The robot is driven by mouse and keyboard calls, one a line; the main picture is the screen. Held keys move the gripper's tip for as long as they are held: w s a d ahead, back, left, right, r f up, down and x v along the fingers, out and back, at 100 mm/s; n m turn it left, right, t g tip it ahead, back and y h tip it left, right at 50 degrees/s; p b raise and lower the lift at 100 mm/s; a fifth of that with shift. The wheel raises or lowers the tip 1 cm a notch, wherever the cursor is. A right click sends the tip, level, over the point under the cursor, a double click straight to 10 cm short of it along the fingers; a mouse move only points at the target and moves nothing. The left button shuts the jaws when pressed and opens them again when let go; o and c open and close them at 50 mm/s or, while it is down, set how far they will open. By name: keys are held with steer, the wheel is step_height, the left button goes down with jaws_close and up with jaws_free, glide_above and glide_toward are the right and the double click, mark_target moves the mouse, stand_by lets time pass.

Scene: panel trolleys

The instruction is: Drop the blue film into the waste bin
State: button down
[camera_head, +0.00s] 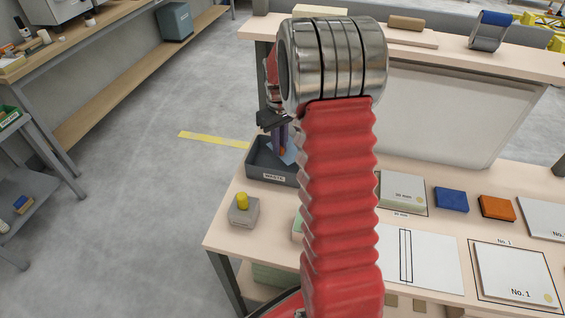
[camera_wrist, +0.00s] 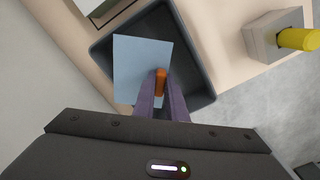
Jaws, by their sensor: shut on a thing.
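The blue film (camera_wrist: 135,60) is a thin, light blue sheet with an orange tab (camera_wrist: 161,80) at its near edge. My gripper (camera_wrist: 161,92) is shut on the film at this tab. In the wrist view the film overlaps the dark grey waste bin (camera_wrist: 203,90), covering part of its inside. In the head view the waste bin (camera_head: 254,170), labelled WASTE, stands at the table's left end. The film (camera_head: 291,154) shows at its opening, partly hidden by my red arm. I cannot tell whether the film touches the bin.
A grey block with a yellow knob (camera_head: 242,202) stands in front of the bin, near the table's left edge. A large pale panel (camera_head: 455,110) stands behind. Blue (camera_head: 451,199) and orange (camera_head: 497,207) blocks and white plates lie to the right. The floor at left is open.

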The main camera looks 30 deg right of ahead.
steer(key=c, duration=1.7)
jaws_free()
step_height(320, 180, up, 14)
steer(key=shift+f, duration=0.15)
